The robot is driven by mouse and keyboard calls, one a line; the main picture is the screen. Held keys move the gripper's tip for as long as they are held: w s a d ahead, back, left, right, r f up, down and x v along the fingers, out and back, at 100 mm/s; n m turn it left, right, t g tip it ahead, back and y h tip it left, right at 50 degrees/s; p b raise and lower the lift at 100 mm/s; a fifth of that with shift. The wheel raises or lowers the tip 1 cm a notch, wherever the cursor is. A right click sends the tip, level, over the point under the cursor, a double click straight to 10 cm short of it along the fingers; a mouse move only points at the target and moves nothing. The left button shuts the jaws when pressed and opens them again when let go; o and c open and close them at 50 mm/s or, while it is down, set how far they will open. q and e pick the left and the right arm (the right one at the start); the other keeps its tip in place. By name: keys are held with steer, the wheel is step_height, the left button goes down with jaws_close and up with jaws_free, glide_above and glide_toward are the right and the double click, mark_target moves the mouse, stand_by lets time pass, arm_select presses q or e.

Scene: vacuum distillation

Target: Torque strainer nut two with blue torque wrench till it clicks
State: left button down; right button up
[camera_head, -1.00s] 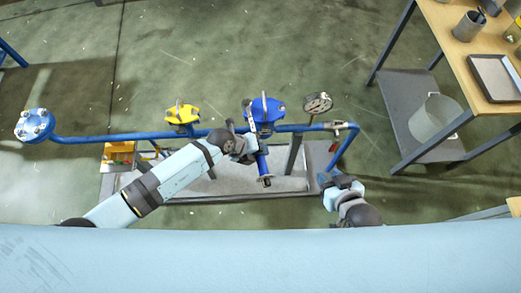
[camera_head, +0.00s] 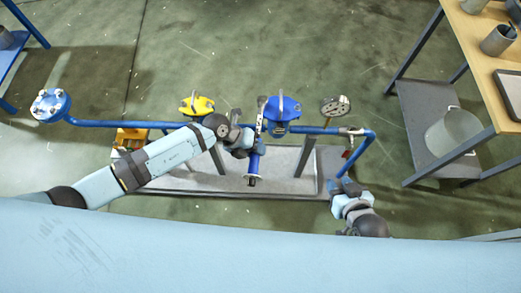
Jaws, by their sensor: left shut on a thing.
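The blue strainer (camera_head: 284,108) sits on the blue pipe line, right of the yellow valve (camera_head: 196,106). Its individual nuts are too small to tell apart. My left gripper (camera_head: 247,145) is shut on the blue torque wrench (camera_head: 254,165), just left of and in front of the strainer. The wrench handle points toward me with its dark end lowest. Its other end reaches up beside the strainer's left side; whether it sits on a nut cannot be told. My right gripper (camera_head: 344,187) is apart from the strainer, near the pipe's right bend; its jaw opening is unclear.
A round flange (camera_head: 336,106) stands right of the strainer, and a blue flange (camera_head: 50,105) is at the far left. A grey tray-like base (camera_head: 200,184) lies below the pipe. A wooden-topped bench with a bucket (camera_head: 452,132) below stands right.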

arm_select(q)
steer(key=shift+a+m+g, duration=0.3)
steer(key=shift+a+m, duration=0.1)
steer(key=shift+a, duration=0.3)
steer(key=shift+w+a+m+g+b, duration=0.2)
steer(key=shift+a+m+g+b, duration=0.15)
steer(key=shift+a+m+b, duration=0.4)
steer(key=shift+w+a+m+g+b, duration=0.2)
steer(key=shift+a+m+g+b, duration=0.25)
steer(key=shift+a, duration=0.45)
